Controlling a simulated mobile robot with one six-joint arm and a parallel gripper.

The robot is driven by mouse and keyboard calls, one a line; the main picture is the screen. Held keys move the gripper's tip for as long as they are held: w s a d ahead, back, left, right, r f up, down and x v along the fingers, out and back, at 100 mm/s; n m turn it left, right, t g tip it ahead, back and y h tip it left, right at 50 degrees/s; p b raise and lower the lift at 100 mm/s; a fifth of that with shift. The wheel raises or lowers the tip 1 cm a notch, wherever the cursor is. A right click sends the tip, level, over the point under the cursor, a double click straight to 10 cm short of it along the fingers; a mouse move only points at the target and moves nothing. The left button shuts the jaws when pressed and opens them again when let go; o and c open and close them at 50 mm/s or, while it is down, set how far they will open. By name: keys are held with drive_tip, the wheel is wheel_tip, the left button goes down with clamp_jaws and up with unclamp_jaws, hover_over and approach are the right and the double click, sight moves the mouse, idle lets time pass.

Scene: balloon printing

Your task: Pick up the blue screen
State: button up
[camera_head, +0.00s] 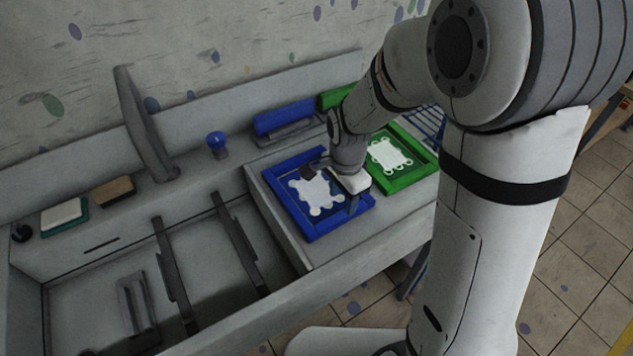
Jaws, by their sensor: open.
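The blue screen (291,211) is a blue square frame with a white patterned middle, lying flat on the raised right part of the grey workbench. My gripper (330,190) is open over the right part of the blue screen, with its fingers pointing down. One dark finger shows over the screen's middle and another by its right edge. I cannot tell whether the fingers touch the frame. My wrist hides part of the screen's far right corner.
A green screen (407,181) lies close to the right of the blue one. Behind stand a blue roller-like block (284,118), a green one (341,96) and a blue-knobbed stamp (217,143). Dark rails (238,240) cross the bench's sunken left part. A grey upright bar (143,122) stands at the back left.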

sight(341, 215)
drive_tip(key=f, duration=0.3)
drive_tip(key=f+p, duration=0.1)
drive_tip(key=f, duration=0.2)
drive_tip(key=shift+w+d+f, duration=0.1)
drive_tip(key=shift+w+f, duration=0.1)
drive_tip(key=shift+f, duration=0.15)
clamp_jaws()
